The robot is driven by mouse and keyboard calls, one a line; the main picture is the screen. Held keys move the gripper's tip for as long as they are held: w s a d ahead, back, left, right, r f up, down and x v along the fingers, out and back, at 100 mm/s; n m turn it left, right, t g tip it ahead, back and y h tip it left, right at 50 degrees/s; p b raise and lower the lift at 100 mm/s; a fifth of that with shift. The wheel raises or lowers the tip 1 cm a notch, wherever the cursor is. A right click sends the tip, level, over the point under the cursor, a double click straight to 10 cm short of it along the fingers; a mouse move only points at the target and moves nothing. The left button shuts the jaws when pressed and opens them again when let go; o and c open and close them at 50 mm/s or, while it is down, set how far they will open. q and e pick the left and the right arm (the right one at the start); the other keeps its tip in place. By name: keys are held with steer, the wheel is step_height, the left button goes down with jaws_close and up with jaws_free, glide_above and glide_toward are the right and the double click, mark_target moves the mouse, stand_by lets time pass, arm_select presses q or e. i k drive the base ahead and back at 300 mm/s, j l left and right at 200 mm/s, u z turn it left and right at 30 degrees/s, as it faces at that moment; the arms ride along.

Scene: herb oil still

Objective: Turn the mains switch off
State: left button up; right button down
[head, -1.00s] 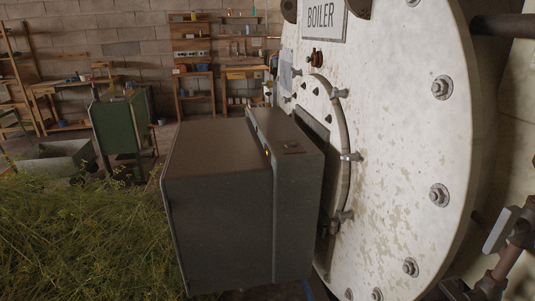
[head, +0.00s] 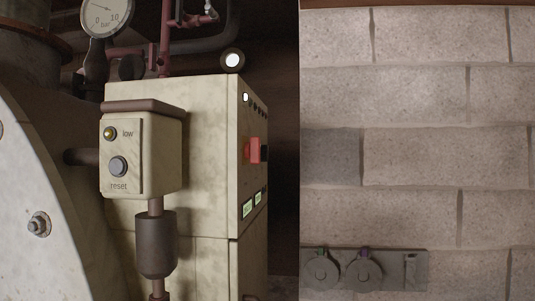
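A red switch handle (head: 254,150) sticks out from the right-hand side of a cream cabinet (head: 210,92). It has a dark part beside it, and I see it at a steep angle. It looks like the mains switch, but I can read no label on it and cannot tell its position. Small lit green displays (head: 247,208) sit below it. A row of small dark knobs or lamps and a white lamp (head: 246,97) sit above it. Neither of my grippers is in view.
A pressure gauge (head: 106,17) is above left. A grey panel (head: 385,270) is on the block wall (head: 420,100). The pale boiler end (head: 30,190) is at left.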

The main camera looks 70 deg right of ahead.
mark_target(252, 149)
steer(key=z, duration=2)
